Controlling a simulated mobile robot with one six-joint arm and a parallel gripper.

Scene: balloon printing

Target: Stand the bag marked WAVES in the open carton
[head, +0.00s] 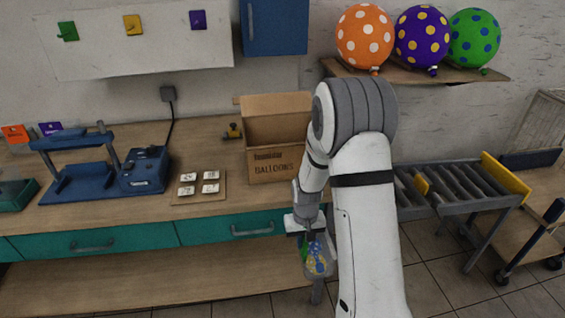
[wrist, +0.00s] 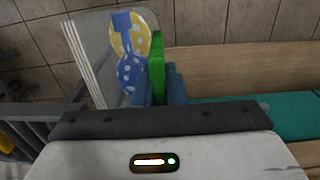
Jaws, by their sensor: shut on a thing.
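My gripper (head: 312,234) is shut on a clear bag (head: 319,262) and holds it in front of the bench, below the drawer front. In the wrist view the bag (wrist: 115,40) shows a yellow and a blue dotted balloon, and a green strip (wrist: 157,75) lies at the jaws (wrist: 160,84). I cannot read any marking on the bag, so WAVES is not confirmed. The open carton (head: 275,165), printed BALLOONS, stands on the bench behind and left of my gripper with its back flap up. Its inside is mostly hidden.
A small board with several white tiles (head: 200,187) lies left of the carton. A blue press (head: 90,170) stands further left on the bench (head: 130,208). A roller conveyor (head: 450,188) is at the right. Dotted balloons (head: 421,38) sit on a wall shelf (head: 420,75).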

